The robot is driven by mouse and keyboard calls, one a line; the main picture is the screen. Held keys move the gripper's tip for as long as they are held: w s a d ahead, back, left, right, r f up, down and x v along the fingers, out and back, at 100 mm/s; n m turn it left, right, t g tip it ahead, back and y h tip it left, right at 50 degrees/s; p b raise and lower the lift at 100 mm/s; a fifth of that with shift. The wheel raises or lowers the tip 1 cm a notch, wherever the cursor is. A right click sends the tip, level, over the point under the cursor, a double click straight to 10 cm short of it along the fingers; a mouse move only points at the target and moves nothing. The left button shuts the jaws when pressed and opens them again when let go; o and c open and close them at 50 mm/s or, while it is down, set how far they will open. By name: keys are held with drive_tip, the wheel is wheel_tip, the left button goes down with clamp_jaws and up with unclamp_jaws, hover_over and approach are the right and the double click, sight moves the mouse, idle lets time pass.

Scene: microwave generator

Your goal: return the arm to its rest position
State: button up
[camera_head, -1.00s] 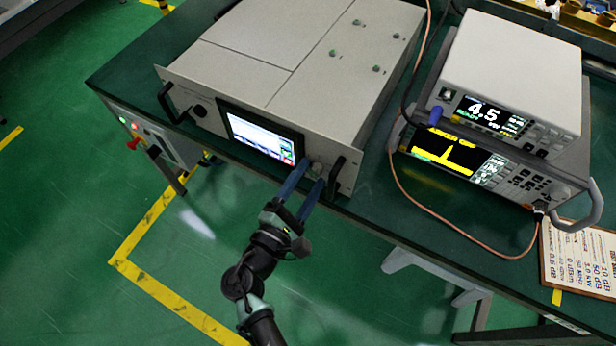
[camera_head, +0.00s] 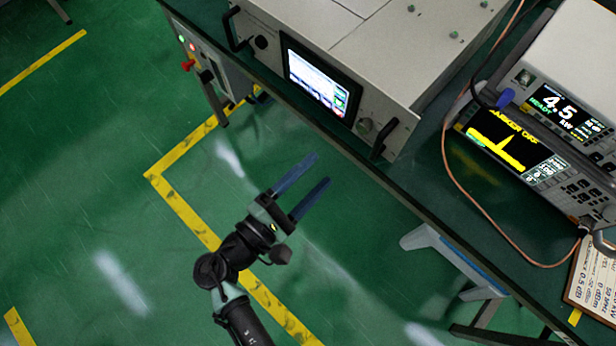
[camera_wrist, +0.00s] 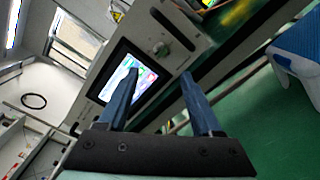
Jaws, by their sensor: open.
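My gripper (camera_head: 308,185) is open and empty, with two blue fingers apart. In the head view it hangs over the green floor in front of the bench, clear of the grey generator unit (camera_head: 395,50). My dark arm reaches up to it from the bottom of the picture. The unit's lit screen (camera_head: 320,83) and its front knob (camera_head: 364,126) are beyond the fingertips. In the wrist view my gripper (camera_wrist: 158,85) frames the screen (camera_wrist: 128,78), and the knob (camera_wrist: 160,48) shows above between the fingers. Nothing is between the fingers.
The dark green bench (camera_head: 300,105) has its front edge just beyond my gripper. Two stacked instruments (camera_head: 560,110) with a loose orange cable (camera_head: 462,208) stand at the right. The floor at left, with yellow lines (camera_head: 190,215), is open.

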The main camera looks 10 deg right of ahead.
drive_tip(key=shift+s+a, duration=0.4)
drive_tip(key=shift+a, duration=0.05)
idle(0.3)
drive_tip(key=w+a+r+m+t+y+p, duration=0.1)
drive_tip(key=w+r+m+y+p, duration=0.4)
drive_tip(key=w+r, duration=0.95)
drive_tip(key=w+a+r+m+t+y, duration=0.1)
drive_tip(key=w+r+m+t+y, duration=0.15)
drive_tip(key=r, duration=0.75)
drive_tip(key=w+a+r+m+t+y, duration=0.15)
drive_tip(key=r+m, duration=0.25)
drive_tip(key=r, duration=0.5)
drive_tip(key=s+r+m+t+y, duration=0.1)
drive_tip(key=s+r+t, duration=0.2)
drive_tip(key=r, duration=0.8)
drive_tip(key=s+r+m+t+y+p, duration=0.1)
drive_tip(key=s+r+t+y, duration=0.1)
drive_tip(key=s+r+t, duration=0.2)
drive_tip(key=s+r+m+t+y+p, duration=0.1)
drive_tip(key=s+r+t, duration=0.3)
drive_tip(key=r, duration=1.4)
drive_tip(key=s+y, duration=0.1)
drive_tip(key=s, duration=0.3)
